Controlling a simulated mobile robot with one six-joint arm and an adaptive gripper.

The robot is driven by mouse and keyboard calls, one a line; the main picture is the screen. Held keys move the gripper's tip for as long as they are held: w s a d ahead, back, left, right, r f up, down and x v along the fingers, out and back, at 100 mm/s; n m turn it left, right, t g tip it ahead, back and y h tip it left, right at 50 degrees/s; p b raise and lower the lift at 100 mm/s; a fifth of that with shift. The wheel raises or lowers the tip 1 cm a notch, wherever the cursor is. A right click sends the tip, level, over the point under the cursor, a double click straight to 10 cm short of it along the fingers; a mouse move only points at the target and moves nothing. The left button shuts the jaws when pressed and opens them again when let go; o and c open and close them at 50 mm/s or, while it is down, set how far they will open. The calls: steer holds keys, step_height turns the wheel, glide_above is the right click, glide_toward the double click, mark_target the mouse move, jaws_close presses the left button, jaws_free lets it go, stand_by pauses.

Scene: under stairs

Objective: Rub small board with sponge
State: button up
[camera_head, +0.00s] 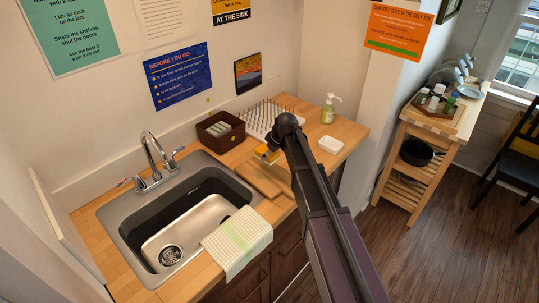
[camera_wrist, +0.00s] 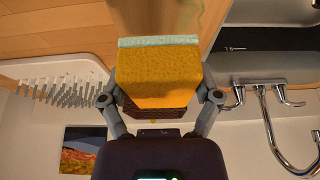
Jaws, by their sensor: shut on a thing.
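A yellow sponge (camera_head: 262,151) with a pale green layer is between the fingers of my gripper (camera_head: 272,152). The wrist view shows the sponge (camera_wrist: 158,70) large, with a finger of my gripper (camera_wrist: 160,92) closed on each side. A small wooden board (camera_head: 258,182) lies on the counter just right of the sink. The sponge is over or near the board's far end; whether they touch I cannot tell. In the wrist view a tan surface beyond the sponge seems to be the board (camera_wrist: 222,14). My arm hides part of the counter right of it.
A sink (camera_head: 190,215) with a tap (camera_head: 155,160) is at left, with a checked cloth (camera_head: 238,243) over its front edge. A dark box (camera_head: 221,131), white drying rack (camera_head: 265,118), soap bottle (camera_head: 329,110) and white dish (camera_head: 331,145) stand on the counter (camera_head: 350,128).

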steer(key=shift+r+p, duration=0.45)
steer(key=shift+r, duration=0.3)
steer(key=shift+f, duration=0.1)
steer(key=shift+f+b, duration=0.4)
steer(key=shift+b, duration=0.1)
steer(key=shift+d, duration=0.1)
